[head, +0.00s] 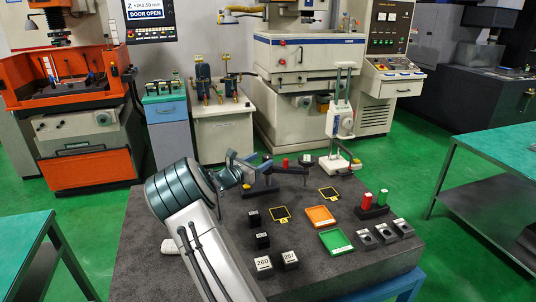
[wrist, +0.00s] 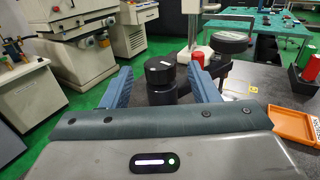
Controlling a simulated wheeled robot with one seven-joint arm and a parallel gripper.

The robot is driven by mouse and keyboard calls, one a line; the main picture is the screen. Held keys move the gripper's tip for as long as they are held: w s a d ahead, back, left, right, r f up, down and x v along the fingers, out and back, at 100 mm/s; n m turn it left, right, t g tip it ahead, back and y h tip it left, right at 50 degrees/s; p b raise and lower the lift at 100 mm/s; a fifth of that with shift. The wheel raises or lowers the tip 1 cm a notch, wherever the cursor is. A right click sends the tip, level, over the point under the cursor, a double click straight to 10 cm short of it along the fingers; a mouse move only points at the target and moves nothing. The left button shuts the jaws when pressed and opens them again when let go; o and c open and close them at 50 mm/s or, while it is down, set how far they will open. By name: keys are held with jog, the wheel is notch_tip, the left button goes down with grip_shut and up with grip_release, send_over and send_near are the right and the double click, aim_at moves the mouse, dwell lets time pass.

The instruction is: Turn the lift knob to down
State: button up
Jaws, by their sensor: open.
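A black round knob (wrist: 160,68) with a pale mark on its top stands between the two blue fingers of my gripper (wrist: 160,84) in the wrist view. I take it to be the lift knob, though no label for it is readable. The fingers are open on either side of it, and I cannot tell whether they touch it. In the head view my gripper (head: 250,164) is over the back left of the dark stone table (head: 160,226). The knob is small there and its setting is hard to read.
A white height gauge (head: 341,121) stands behind and right of my gripper. A black disc (wrist: 229,42) on an arm and a red cylinder (wrist: 197,67) are close right. Orange (head: 320,216) and green (head: 335,242) trays and several blocks occupy the table's front and right.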

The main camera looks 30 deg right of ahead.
aim_at(268, 156)
jog(key=shift+p+x, duration=0.45)
jog(key=shift+x, duration=1.75)
jog(key=shift+c, duration=0.3)
jog(key=c, duration=0.9)
jog(key=shift+d, duration=0.1)
jog(key=shift+m+g+h+p, duration=0.3)
jog(key=shift+m+g+p, duration=0.25)
jog(key=shift+m+g, duration=2.25)
jog(key=shift+g, duration=1.4)
jog(key=shift+m+g+y+b, duration=0.35)
jog(key=shift+m+g+y, duration=0.35)
jog(key=shift+m+g, duration=0.8)
